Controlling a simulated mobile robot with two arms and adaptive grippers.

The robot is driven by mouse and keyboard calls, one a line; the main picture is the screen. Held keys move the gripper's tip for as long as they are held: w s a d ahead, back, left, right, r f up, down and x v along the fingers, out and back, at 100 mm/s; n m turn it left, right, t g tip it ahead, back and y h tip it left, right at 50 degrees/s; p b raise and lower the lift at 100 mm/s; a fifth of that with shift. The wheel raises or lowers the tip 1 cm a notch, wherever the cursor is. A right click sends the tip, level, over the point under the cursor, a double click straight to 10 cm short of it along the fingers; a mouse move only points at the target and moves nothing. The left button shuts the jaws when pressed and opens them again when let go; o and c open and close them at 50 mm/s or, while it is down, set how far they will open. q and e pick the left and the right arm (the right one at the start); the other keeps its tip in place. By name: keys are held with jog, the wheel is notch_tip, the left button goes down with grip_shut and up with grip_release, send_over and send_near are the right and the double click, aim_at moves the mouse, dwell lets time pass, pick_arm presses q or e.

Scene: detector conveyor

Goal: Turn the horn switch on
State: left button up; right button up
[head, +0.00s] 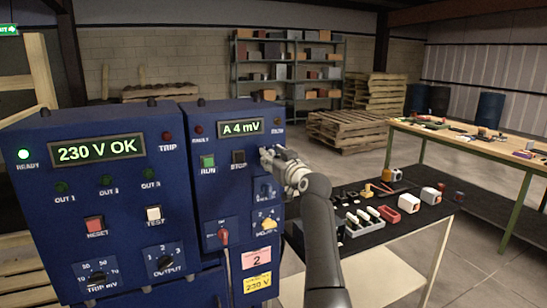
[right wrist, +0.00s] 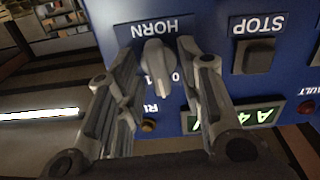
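The horn switch (right wrist: 158,70) is a grey rotary knob on the blue panel, under the HORN label, seen upside down in the right wrist view. Marks 1 and 0 stand beside its pale pointer tip; I cannot tell for sure which mark it points at. My right gripper (right wrist: 158,58) is open, with one finger on each side of the knob and small gaps showing. In the head view my right gripper (head: 270,158) is at the right edge of the blue cabinet (head: 240,107), just right of the STOP button, and hides the horn switch. My left gripper is not in view.
The STOP button (head: 238,157) and green RUN button (head: 207,162) are close by. Below are a red-handled switch (head: 222,236) and a yellow selector (head: 267,224). A left cabinet (head: 95,190) reads 230 V OK. A black-topped table (head: 365,246) with small parts stands right.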

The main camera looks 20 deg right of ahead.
jog(key=shift+c, duration=0.4)
jog(key=c, duration=0.6)
jog(key=shift+o, duration=0.2)
jog(key=shift+d+m+p, duration=0.15)
jog(key=shift+m+p, duration=1.85)
jog(key=shift+m, duration=1.3)
jog(key=shift+f, duration=0.1)
jog(key=o, duration=0.6)
